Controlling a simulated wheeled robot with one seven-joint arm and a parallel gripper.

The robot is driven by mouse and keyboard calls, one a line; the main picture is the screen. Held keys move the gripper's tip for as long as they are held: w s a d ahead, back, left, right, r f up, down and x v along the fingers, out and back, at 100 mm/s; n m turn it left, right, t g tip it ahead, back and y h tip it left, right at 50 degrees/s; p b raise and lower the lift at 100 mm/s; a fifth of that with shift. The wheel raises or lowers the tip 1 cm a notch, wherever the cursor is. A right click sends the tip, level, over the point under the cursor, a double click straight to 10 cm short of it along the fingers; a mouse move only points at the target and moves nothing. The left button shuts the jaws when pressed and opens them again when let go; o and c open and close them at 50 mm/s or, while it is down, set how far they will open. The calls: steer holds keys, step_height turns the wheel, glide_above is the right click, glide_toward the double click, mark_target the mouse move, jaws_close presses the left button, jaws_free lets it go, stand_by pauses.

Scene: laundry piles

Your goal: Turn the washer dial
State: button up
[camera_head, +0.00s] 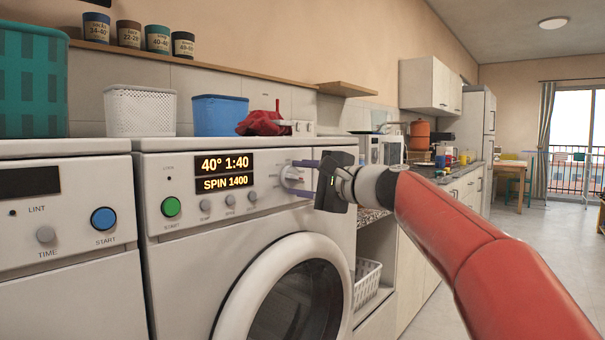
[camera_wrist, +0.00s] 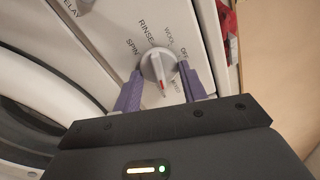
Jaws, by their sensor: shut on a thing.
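The washer (camera_head: 250,230) stands in front of me with a round door. Its lit display (camera_head: 224,172) reads "40° 1:40" and "SPIN 1400". The white washer dial (camera_head: 291,177) is at the right end of the panel, and it also shows in the wrist view (camera_wrist: 157,66), with a red pointer mark and the labels SPIN, RINSE, WOOL and OFF around it. My gripper (camera_head: 306,178) is at the dial, its purple fingers on either side, shut on it. In the wrist view the fingers (camera_wrist: 160,82) flank the dial. The label nearest the red mark is partly hidden.
A second machine (camera_head: 65,240) with a blue start button stands at the left. A white basket (camera_head: 140,110), a blue basket (camera_head: 219,114) and a red cloth (camera_head: 262,122) sit on top. A shelf with several tins runs above. Open floor lies at the right.

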steer(key=shift+f+m+p, duration=0.1)
steer(key=shift+m+p, duration=0.5)
steer(key=shift+m, duration=0.9)
steer(key=o, duration=0.9)
steer(key=shift+o, duration=0.2)
steer(key=b+v, duration=0.1)
steer(key=v, duration=0.6)
steer(key=shift+s+d+b, duration=0.25)
steer(key=shift+d+b, duration=0.1)
steer(key=shift+b, duration=0.05)
